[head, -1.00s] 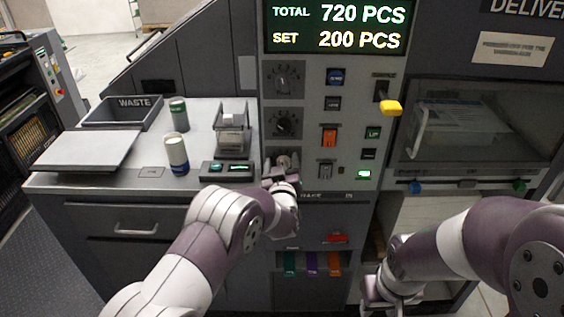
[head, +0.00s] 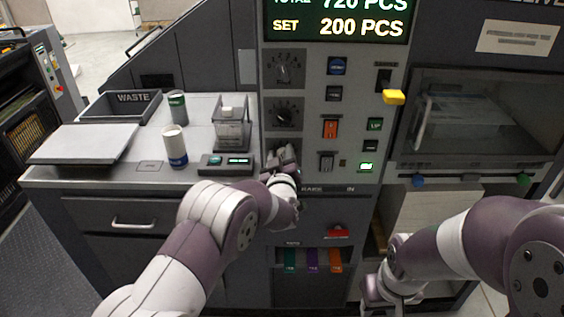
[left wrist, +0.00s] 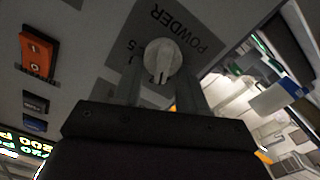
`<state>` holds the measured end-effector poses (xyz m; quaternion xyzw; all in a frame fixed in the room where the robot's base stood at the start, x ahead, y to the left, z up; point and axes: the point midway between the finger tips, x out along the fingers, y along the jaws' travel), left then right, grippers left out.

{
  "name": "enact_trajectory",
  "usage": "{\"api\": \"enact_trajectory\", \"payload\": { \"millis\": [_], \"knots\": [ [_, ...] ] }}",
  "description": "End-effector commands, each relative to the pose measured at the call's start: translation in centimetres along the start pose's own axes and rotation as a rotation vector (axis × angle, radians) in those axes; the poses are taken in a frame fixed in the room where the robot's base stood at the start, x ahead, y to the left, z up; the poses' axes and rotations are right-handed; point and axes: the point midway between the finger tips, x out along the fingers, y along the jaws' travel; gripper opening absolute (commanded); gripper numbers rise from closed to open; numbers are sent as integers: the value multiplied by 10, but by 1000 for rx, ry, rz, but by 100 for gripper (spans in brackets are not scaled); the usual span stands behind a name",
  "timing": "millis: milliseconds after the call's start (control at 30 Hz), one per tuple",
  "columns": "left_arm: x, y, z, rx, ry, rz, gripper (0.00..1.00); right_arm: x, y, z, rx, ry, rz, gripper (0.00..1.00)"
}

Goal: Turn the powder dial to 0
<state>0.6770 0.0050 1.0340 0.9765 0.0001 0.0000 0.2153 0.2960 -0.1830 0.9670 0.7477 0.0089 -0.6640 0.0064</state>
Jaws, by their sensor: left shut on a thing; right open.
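The powder dial (left wrist: 162,60) is a pale round knob with a ridge, on a dark plate marked POWDER, upside down in the left wrist view. A "5" shows beside it; the other marks are hidden or too small to read. My left gripper (left wrist: 160,90) is shut on the dial, with one finger on each side of it. In the head view my left gripper (head: 283,160) is at the lower dial position of the control panel and mostly hides the dial. My right gripper (head: 380,292) is open and empty, low in front of the machine at the right.
Two dark dials (head: 283,112) sit above on the same panel, with an orange switch (head: 330,128) to their right. A yellow-tipped lever (head: 393,97) sticks out further right. A counter with a waste tray (head: 120,106), cans and a clear hopper (head: 232,130) lies to the left.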

Motion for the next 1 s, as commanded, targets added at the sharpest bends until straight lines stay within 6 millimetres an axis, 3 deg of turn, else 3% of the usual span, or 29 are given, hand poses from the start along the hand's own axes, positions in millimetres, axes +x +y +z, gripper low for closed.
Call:
{"api": "enact_trajectory", "payload": {
  "millis": [33,600,1000],
  "knots": [
    [0,-4,7,-37,1,0,11,15,0,2,0,0,0,43],
    [0,-12,11,-564,0,1,11,105,0,13,0,0,0,43],
    [0,-13,10,-812,-2,-1,11,144,0,17,0,0,0,43]
  ]
}}
